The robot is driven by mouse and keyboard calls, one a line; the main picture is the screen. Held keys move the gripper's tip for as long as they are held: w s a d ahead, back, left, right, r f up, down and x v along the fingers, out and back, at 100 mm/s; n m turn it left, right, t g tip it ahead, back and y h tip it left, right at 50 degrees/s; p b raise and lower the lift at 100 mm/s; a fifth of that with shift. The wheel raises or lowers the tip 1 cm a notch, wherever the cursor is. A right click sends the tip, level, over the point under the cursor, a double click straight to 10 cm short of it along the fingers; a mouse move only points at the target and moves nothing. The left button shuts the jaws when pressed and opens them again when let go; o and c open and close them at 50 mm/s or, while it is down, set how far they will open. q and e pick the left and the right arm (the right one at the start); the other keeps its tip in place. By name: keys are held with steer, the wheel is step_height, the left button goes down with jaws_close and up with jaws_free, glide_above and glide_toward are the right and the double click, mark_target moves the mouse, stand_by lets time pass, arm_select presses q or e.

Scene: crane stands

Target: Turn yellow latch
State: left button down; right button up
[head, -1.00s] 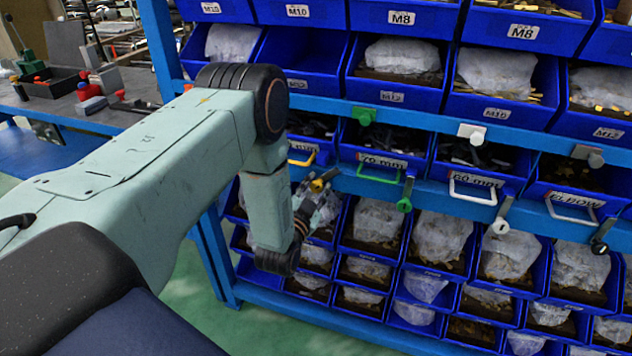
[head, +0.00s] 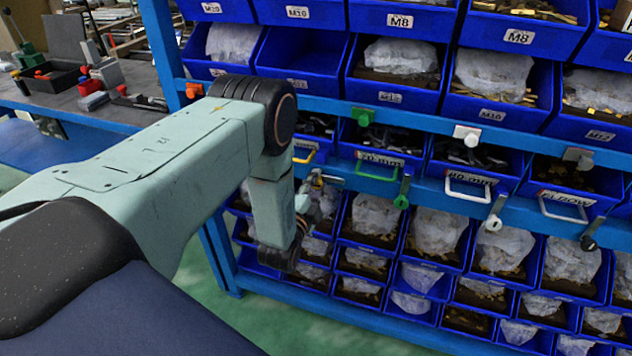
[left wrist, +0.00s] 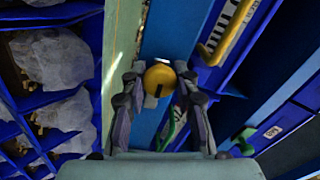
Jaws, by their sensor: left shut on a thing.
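The yellow latch (left wrist: 158,80) shows in the left wrist view as a round yellow knob with a dark slot, on a blue rail. My left gripper (left wrist: 160,92) has its fingers on both sides of the knob and is shut on it. In the head view my left gripper (head: 318,200) is at the blue rack, partly hidden behind my own arm, and only a small bit of the yellow latch (head: 316,180) shows there. A yellow drawer handle (head: 304,156) is just above it. My right gripper is in neither view.
Blue bins with bagged parts fill the rack above and below. A workbench (head: 95,110) stands at the left.

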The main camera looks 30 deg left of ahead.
arm_select(q)
steer(key=shift+m, duration=0.3)
steer(key=c, duration=1)
jaws_free()
steer(key=v, duration=1.2)
